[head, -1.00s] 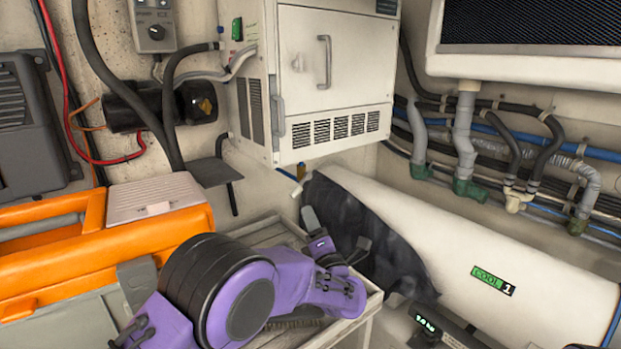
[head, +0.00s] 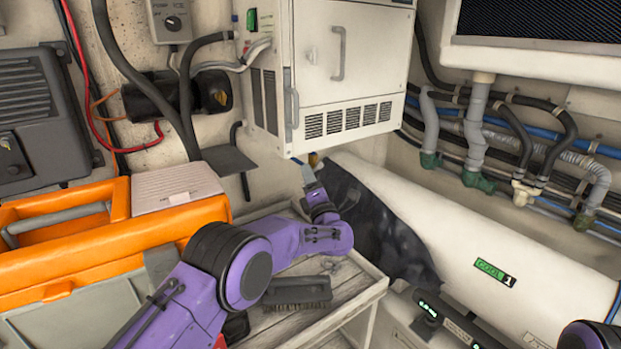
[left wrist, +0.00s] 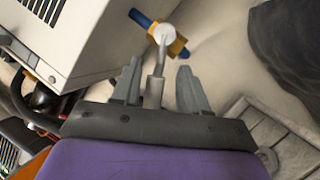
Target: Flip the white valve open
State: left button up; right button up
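The white valve (left wrist: 163,34) shows at the top of the left wrist view, with a round white hub on a brass body (left wrist: 180,47) and a blue pipe. Its pale lever (left wrist: 154,88) reaches down from the hub between the fingers of my left gripper (left wrist: 159,68). The gripper is open, one finger on each side of the lever, with gaps showing. In the head view, my left gripper (head: 311,183) is just below the white cabinet by the brass fitting (head: 313,159), and it mostly hides the valve. My right gripper is out of view.
The white cabinet (head: 352,60) hangs close above my left gripper. A slatted wooden bench (head: 345,285) with a dark brush (head: 298,291) lies below my left arm. An orange toolbox (head: 100,245) stands at left, and a large white cylinder (head: 450,225) lies at right.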

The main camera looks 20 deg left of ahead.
pick_arm(q)
jog(key=shift+s+r, duration=0.2)
jog(key=shift+s, duration=0.05)
jog(key=c, duration=0.5)
grip_shut()
jog(key=r+m+h, duration=0.1)
jog(key=m, duration=0.1)
jog(key=r+m+h+p, duration=0.1)
jog(key=m, duration=0.1)
jog(key=shift+s+a+m, duration=0.15)
jog(key=shift+s+m, duration=0.05)
jog(key=shift+m, duration=0.1)
jog(key=shift+r+m+h+p, duration=0.2)
jog(key=shift+m+h+p, duration=0.45)
jog(key=shift+m, duration=0.45)
jog(key=shift+o, duration=2.3)
grip_release()
jog(key=shift+o, duration=0.7)
jog(key=shift+f, duration=0.1)
